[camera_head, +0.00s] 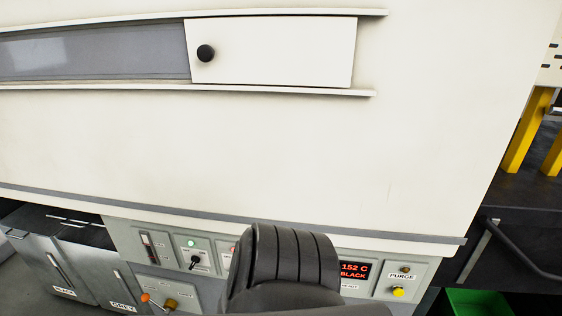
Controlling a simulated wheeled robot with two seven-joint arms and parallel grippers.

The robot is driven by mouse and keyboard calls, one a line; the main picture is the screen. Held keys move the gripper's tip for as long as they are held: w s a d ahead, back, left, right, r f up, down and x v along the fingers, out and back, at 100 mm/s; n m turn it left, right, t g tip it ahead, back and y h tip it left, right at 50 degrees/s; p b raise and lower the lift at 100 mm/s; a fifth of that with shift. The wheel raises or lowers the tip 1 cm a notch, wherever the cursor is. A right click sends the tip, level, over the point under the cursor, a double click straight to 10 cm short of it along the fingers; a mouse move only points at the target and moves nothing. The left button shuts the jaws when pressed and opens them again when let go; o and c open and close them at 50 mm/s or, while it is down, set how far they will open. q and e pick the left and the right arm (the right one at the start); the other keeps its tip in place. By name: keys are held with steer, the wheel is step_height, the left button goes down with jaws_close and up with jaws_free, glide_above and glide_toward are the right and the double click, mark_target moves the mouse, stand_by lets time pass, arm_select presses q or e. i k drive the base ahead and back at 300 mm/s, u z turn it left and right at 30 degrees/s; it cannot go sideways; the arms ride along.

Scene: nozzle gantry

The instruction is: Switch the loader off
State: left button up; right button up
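A long pale control panel (222,247) runs under the big white housing. On its left part is a black toggle switch (197,262) with its lever tilted, below a lit green lamp (191,243). The small lettering by the switch is too small to read, so I cannot tell whether it is the loader's. Left of it is a narrow gauge-like slot (149,248). Below are an orange-tipped lever (149,298) and a brass knob (170,303). A dark grey ribbed part of mine hides the middle of the panel. Neither gripper shows.
A red display (354,271) reads 152 C BLACK. A yellow button (398,291) sits under a PURGE label. Bins marked BLACK (60,272) and GREY (112,275) stand at the lower left. A green crate (478,303) and black handrail (520,262) are at the lower right.

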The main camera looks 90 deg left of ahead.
mark_target(195, 259)
steer(key=u, duration=3.5)
